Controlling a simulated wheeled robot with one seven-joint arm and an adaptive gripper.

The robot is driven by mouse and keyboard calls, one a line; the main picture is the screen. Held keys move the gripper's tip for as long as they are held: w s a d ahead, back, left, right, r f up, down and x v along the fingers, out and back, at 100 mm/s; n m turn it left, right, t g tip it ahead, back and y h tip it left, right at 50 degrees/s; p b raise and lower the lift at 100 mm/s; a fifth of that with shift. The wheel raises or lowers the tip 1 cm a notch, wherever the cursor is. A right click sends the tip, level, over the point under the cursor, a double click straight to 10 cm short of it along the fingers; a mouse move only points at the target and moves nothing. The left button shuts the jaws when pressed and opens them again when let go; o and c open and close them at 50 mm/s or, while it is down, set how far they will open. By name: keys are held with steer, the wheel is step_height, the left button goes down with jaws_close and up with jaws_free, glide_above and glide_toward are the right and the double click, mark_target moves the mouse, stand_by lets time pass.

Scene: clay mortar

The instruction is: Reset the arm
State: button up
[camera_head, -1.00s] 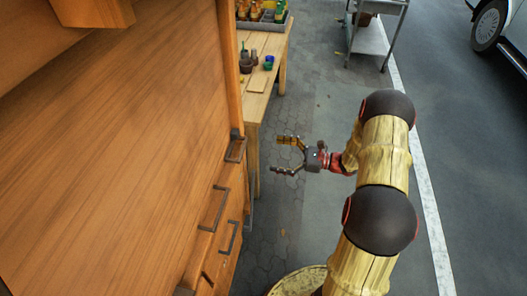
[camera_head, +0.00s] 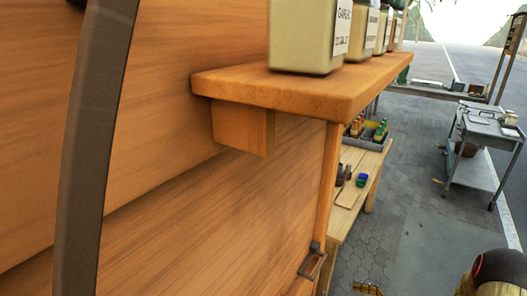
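Only a gold-coloured finger of my gripper (camera_head: 368,288) shows, at the bottom edge of the head view, to the right of the wooden cabinet. The rest of the gripper is cut off below the frame. A second ago its two fingers were spread apart with nothing between them. A dark rounded joint of my arm (camera_head: 500,268) shows in the bottom right corner. Most of the arm is out of view.
A wooden cabinet (camera_head: 230,210) with a metal handle (camera_head: 313,262) fills the left. A shelf (camera_head: 300,92) juts out, carrying labelled jars (camera_head: 305,40). Beyond stand a wooden table (camera_head: 340,222) and a metal cart (camera_head: 485,135). Paving between them is clear.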

steer(key=s+a+r+n+g+h, duration=0.2)
steer(key=s+r+n+g+h, duration=0.3)
steer(key=s, duration=0.3)
steer(key=s+a+r+n+g+h, duration=0.2)
steer(key=s+r+n+g, duration=0.15)
steer(key=s+n, duration=0.4)
steer(key=s+a+r+n+t+h, duration=0.3)
steer(key=r+n, duration=0.2)
steer(key=r, duration=0.5)
steer(key=s+a+r+n+t+h, duration=0.3)
steer(key=a+r+n+h, duration=0.1)
steer(key=r, duration=0.6)
steer(key=shift+s+a+r+n, duration=0.2)
steer(key=shift+s+r+n, duration=0.2)
steer(key=shift+n, duration=0.45)
